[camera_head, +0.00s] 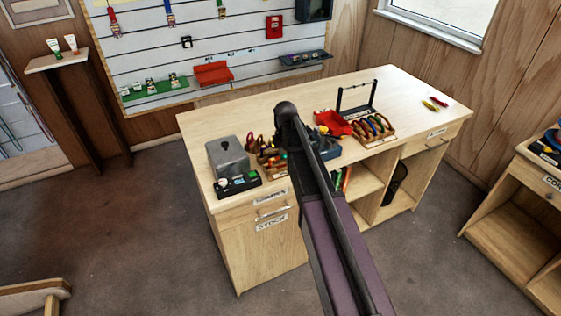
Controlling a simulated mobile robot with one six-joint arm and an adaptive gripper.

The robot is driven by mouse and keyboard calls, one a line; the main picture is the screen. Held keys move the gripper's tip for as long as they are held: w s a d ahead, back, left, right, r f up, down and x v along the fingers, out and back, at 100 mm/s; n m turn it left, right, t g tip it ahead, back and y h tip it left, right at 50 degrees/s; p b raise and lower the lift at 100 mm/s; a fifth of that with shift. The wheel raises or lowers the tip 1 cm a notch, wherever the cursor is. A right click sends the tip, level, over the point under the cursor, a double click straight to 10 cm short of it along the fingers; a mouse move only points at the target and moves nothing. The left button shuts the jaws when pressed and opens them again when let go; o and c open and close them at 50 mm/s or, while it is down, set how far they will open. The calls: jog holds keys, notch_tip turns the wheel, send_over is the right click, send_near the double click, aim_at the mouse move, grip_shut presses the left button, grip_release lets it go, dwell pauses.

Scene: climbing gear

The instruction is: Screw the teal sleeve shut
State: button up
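I cannot make out a teal sleeve at this size. Several coloured carabiner-like rings (371,127) stand in a wooden rack on the wooden workbench (410,88), right of my arm. My arm reaches up from the bottom of the picture over the bench front, with its dark joint above the bench top. My gripper does not show; the arm may hide it. A dark blue-grey item (327,147) sits just right of the arm, partly covered by it.
A red tray (333,123) and a black bar stand (357,98) are near the rack. A grey metal box (228,157), a black tray (238,185) and a wooden tool holder (271,162) stand on the left. Red and yellow pieces (434,103) lie at the right. The bench's back middle is clear.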

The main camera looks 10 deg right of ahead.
jog(key=shift+r+p, duration=0.35)
jog(key=shift+r, duration=0.1)
dwell(0.4)
jog(key=shift+w+a, duration=0.2)
jog(key=shift+w, duration=0.5)
jog(key=shift+f, duration=0.1)
jog(key=shift+f+b, duration=1.35)
jog(key=shift+b, duration=0.1)
jog(key=shift+s+d, duration=0.25)
jog(key=shift+s, duration=0.5)
jog(key=shift+r+p, duration=1.4)
jog(key=shift+w, duration=0.2)
